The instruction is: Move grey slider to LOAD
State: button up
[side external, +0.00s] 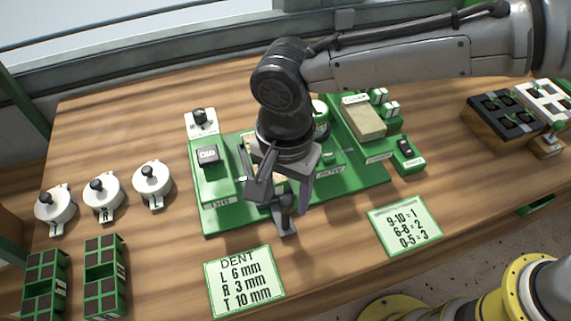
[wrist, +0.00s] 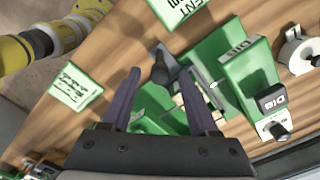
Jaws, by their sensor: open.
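A grey slider (side external: 286,222) with an upright dark knob sits at the front edge of the green machine base (side external: 215,222). Its knob also shows in the wrist view (wrist: 160,72), between and beyond my fingertips. My gripper (side external: 281,192) is open and points down just above and around the knob's position. In the wrist view, my gripper's two purple-grey fingers (wrist: 160,80) stand apart with nothing held. I cannot tell whether either finger touches the knob. I cannot read a LOAD label; my gripper and wrist hide the middle of the machine.
A green block with a dark DIB button (side external: 208,155) stands left of my gripper. A DENT card (side external: 245,282) and a number card (side external: 405,226) lie in front. Several white round knobbed pieces (side external: 103,197) sit at left, and dark trays (side external: 497,117) at right.

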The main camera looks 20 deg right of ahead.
notch_tip(320, 180, up, 13)
dwell(0.3)
dwell(0.5)
